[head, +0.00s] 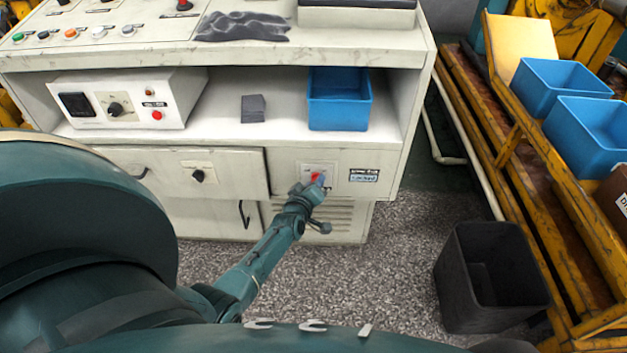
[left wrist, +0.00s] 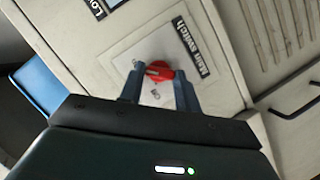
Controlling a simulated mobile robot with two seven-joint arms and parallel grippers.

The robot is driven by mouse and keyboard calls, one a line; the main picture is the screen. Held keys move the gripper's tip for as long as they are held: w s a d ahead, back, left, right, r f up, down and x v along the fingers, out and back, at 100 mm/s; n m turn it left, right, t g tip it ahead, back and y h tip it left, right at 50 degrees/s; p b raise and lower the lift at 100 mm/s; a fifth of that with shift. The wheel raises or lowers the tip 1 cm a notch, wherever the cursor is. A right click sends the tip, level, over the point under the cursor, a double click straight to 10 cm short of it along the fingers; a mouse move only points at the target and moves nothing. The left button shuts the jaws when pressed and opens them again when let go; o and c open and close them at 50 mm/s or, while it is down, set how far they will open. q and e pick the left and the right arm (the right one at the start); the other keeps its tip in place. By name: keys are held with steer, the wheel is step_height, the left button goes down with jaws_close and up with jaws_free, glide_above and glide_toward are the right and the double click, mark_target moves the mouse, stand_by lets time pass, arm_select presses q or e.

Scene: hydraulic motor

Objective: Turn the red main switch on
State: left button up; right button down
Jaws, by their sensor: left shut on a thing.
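The red main switch (left wrist: 160,71) is a round red knob on a pale square plate, with a "Main switch" label (left wrist: 192,47) beside it. In the head view the red switch (head: 316,176) shows on the lower front panel of the white cabinet. My left gripper (head: 319,182) reaches it from below. In the left wrist view the two fingers of my left gripper (left wrist: 158,88) stand on either side of the knob, shut on it. Small markings sit near the knob, too blurred to read surely. My right gripper is in neither view.
The cabinet shelf (head: 225,135) above holds a blue bin (head: 339,100) and a control box (head: 128,98). Drawers (head: 190,172) lie left of the switch. A black bin (head: 490,278) stands on the floor at right, before a yellow rack (head: 540,190). Speckled floor (head: 380,260) is clear between.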

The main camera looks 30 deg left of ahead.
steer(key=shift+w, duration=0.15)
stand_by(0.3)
arm_select(q)
steer(key=o, duration=1)
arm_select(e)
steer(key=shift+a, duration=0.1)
arm_select(q)
steer(key=shift+p+v, duration=2.15)
steer(key=shift+v, duration=4.5)
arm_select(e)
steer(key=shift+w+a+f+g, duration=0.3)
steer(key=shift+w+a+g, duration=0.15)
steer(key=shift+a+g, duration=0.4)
arm_select(q)
steer(key=shift+f, duration=0.1)
